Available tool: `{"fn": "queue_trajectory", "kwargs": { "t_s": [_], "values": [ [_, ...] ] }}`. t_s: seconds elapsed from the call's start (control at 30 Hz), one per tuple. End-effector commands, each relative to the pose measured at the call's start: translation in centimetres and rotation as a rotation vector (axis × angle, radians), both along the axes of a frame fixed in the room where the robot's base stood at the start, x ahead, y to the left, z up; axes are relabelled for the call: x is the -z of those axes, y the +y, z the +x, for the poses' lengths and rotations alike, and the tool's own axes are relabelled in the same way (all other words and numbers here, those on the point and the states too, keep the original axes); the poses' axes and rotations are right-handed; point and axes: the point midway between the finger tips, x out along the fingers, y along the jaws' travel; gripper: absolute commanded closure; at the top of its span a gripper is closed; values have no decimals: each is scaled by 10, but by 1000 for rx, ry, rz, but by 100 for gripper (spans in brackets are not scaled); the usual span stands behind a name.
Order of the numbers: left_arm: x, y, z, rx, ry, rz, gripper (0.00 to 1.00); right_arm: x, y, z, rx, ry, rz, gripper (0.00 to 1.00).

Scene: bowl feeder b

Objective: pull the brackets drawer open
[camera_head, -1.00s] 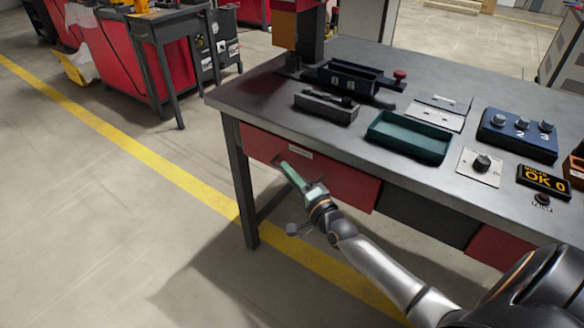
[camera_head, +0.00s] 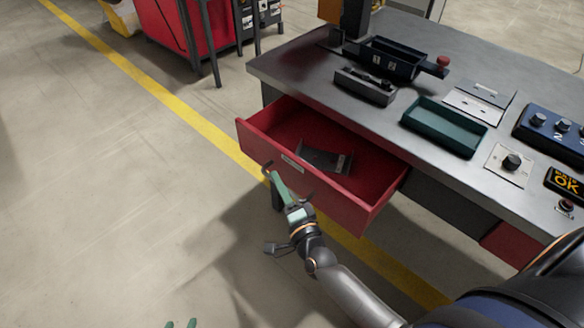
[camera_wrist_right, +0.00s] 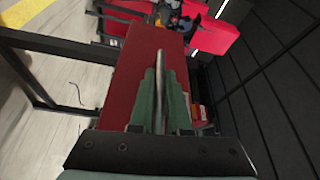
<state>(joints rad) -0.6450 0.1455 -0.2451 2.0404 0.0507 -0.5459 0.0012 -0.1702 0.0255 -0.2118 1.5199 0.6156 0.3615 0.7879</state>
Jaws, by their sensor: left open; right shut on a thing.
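The red brackets drawer (camera_head: 352,209) stands well out from under the bench, its inside showing in the head view. A dark metal bracket-like piece (camera_head: 325,160) lies in it. A small label (camera_head: 292,162) is on the front. My right gripper (camera_head: 273,178) is at the front, its green fingers shut on the drawer's handle. In the right wrist view the fingers (camera_wrist_right: 161,78) close on the thin handle bar (camera_wrist_right: 160,62) before the red front (camera_wrist_right: 125,85). My left gripper (camera_head: 180,324) shows only its two green fingertips at the bottom edge, apart and empty, away from the drawer.
The grey bench top (camera_head: 300,75) carries a green tray (camera_head: 446,125), a dark two-part bin (camera_head: 390,60), a dark grey block (camera_head: 365,87) and control panels (camera_head: 510,163). A red cabinet (camera_head: 170,35) stands farther back. The floor left of the drawer is clear.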

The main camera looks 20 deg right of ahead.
Motion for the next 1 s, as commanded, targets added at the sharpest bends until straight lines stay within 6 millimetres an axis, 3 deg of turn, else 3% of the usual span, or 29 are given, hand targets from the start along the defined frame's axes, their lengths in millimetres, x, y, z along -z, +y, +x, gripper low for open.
{"fn": "queue_trajectory", "kwargs": {
  "t_s": [0.2, 0.6, 0.63, 0.8, 0.9, 1.0],
  "values": [
    [-2, -1, 0, 0, 1, -1, 50, 0, 13, -6, 0, 1, -2, 100],
    [-1, -1, 0, 2, 2, -1, 50, 0, 15, -6, 0, 0, -2, 100],
    [-1, -1, 0, 2, 1, -1, 50, 0, 15, -6, 0, 0, -1, 83],
    [-1, -2, 0, 2, 1, -1, 50, 0, 15, -6, 0, 0, -1, 64],
    [-1, -2, 0, 2, 1, -1, 50, 0, 14, -6, 0, 0, -1, 55],
    [-1, -2, 0, 2, 1, -1, 50, 0, 14, -6, 0, 0, -1, 55]
  ]
}}
